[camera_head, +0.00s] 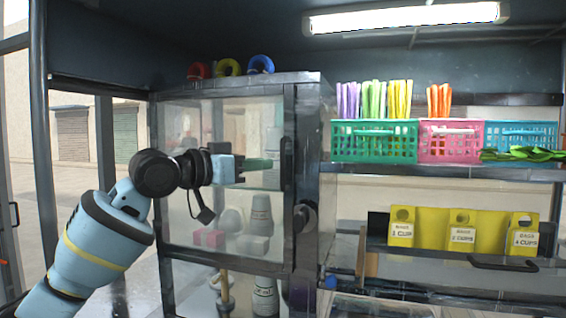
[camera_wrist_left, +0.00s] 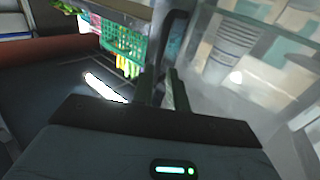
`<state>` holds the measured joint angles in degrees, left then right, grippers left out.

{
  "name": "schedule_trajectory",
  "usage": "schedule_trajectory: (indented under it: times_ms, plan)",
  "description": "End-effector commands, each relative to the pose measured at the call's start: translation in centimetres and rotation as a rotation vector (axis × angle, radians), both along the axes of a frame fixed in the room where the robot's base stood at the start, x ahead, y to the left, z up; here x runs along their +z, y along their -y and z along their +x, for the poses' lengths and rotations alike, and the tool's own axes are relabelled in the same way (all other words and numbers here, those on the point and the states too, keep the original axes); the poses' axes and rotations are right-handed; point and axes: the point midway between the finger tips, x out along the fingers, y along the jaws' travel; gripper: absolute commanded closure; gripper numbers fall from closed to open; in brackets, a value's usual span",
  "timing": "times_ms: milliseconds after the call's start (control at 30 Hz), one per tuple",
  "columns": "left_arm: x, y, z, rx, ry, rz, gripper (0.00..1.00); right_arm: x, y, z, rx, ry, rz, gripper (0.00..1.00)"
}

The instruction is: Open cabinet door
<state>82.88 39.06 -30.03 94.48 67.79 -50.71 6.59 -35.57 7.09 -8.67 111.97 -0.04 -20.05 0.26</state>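The cabinet (camera_head: 305,180) has a dark frame and a glass-fronted door (camera_head: 180,215) that looks shut. A dark upright handle (camera_head: 287,160) is on the right side of the door. My left gripper (camera_head: 262,164) is in front of the glass, with its fingertips pointing right, close to the handle. In the left wrist view a dark bar (camera_wrist_left: 178,40), which looks like the handle, runs down to the fingers (camera_wrist_left: 163,90). I cannot tell whether they touch or grip it. My right gripper is in neither view.
Green (camera_head: 375,142), pink (camera_head: 450,142) and blue baskets stand on the shelf right of the cabinet. Yellow bag holders (camera_head: 462,232) are below. Colored rolls (camera_head: 230,68) lie on the cabinet top. Cups (camera_head: 262,215) show behind the glass.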

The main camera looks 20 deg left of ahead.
Motion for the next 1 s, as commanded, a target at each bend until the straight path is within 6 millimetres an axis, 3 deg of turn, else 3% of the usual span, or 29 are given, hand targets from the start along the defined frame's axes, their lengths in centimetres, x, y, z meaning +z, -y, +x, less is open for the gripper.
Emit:
schedule_trajectory:
  times_ms: [400,833,933,1000]
  plan:
    - [0.2,3.3,4.4,-0.001,0.001,0.0,0.85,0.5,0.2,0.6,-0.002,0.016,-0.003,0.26]
    - [0.0,3.8,5.1,0.0,0.001,0.0,0.85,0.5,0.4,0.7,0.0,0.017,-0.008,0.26]
    - [0.0,3.8,5.1,0.0,0.001,0.0,0.98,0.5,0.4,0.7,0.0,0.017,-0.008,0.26]
    - [0.0,3.8,5.1,0.0,0.001,0.0,1.0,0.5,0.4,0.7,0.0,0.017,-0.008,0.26]
